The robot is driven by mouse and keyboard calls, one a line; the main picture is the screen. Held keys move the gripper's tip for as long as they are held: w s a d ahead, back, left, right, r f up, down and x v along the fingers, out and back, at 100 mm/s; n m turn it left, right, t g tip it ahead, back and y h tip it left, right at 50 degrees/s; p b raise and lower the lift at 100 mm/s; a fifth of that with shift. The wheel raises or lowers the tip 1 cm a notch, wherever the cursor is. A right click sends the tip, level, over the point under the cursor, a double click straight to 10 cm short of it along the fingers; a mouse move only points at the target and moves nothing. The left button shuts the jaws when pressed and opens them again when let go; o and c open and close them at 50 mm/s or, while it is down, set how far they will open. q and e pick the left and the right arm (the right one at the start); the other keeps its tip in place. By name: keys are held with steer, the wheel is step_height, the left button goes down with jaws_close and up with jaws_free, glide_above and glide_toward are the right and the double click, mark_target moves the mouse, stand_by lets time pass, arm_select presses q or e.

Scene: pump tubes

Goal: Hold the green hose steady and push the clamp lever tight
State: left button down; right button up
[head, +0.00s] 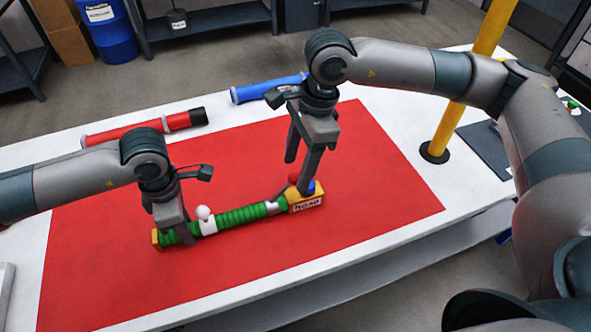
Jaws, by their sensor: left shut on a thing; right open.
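The green hose (240,215) lies on the red mat, with a white collar and a white ball (203,212) near its left part. Its right end meets a yellow block (306,202) with a dark-lettered label, by a silver band (272,207) that looks like the clamp. A red knob (294,178) and a blue part (308,187) sit on the block; I cannot tell which is the lever. My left gripper (178,238) is shut on the hose near its left end. My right gripper (307,185) is open above the block, its fingers pointing down and partly covering the knob and blue part.
A red tube (140,130) and a blue tube (262,90) lie behind the red mat (375,205) on the white table (65,250). A yellow post (465,85) stands at the right. The mat's right part is clear.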

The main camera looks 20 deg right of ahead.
steer(key=shift+v, duration=1.1)
arm_select(q)
steer(key=c, duration=1.3)
jaws_free()
steer(key=shift+r, duration=0.2)
step_height(320, 180, up, 12)
steer(key=shift+f, duration=0.15)
